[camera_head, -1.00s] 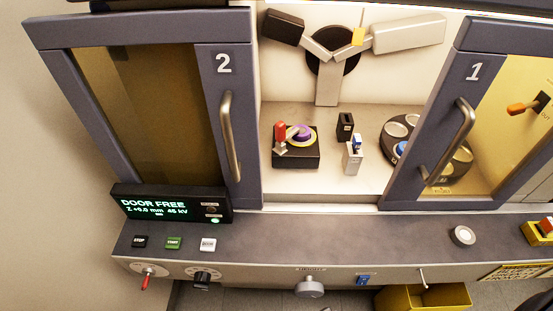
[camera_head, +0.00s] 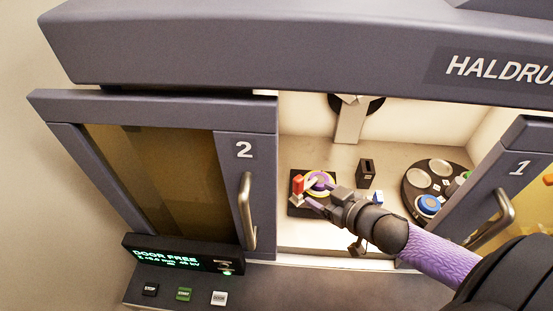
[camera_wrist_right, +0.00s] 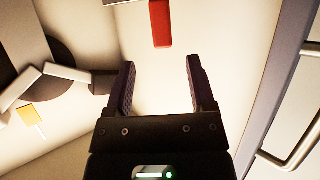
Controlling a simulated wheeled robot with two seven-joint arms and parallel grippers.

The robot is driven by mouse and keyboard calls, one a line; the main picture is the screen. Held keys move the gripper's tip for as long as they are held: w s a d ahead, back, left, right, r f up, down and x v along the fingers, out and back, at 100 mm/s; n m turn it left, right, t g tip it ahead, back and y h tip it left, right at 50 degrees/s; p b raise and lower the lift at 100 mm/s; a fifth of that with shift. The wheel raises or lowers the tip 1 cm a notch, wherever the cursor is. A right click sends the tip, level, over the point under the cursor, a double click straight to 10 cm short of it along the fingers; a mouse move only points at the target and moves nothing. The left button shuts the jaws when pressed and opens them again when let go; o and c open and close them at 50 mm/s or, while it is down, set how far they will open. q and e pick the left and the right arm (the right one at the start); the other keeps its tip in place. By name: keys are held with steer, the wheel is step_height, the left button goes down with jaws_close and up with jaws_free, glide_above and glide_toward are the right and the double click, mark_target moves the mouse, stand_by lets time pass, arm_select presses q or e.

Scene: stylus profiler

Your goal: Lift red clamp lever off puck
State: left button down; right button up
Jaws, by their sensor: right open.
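The red clamp lever (camera_head: 297,184) stands upright at the left of a black block (camera_head: 297,207) inside the machine. Beside it is the puck (camera_head: 319,181), purple with a yellow ring, on the same block. My right gripper (camera_head: 312,198) reaches in from the right, low in front of the puck and close to the lever. In the right wrist view the red lever (camera_wrist_right: 160,24) shows ahead of the fingertips, roughly centred between them. The right gripper is open there, with nothing between its fingers (camera_wrist_right: 160,75). My left gripper is not in view.
Door 2 (camera_head: 180,170) is at the left and door 1 (camera_head: 520,170) at the right, with an opening between. A black slotted block (camera_head: 366,172) and a round black carousel (camera_head: 408,195) stand right of the puck. A Y-shaped arm bracket (camera_head: 350,122) hangs behind.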

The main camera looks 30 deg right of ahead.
mark_target(302, 183)
steer(key=x, duration=0.2)
steer(key=b+x, duration=0.1)
steer(key=x, duration=0.2)
steer(key=b+x, duration=0.1)
steer(key=x, duration=0.2)
steer(key=shift+w+a+r, duration=0.2)
steer(key=shift+w+r, duration=0.05)
steer(key=shift+w, duration=0.05)
steer(key=shift+w+a+f+b, duration=0.2)
steer(key=shift+w+b, duration=0.1)
steer(key=shift+w, duration=0.35)
steer(key=shift+c, duration=0.9)
jaws_close()
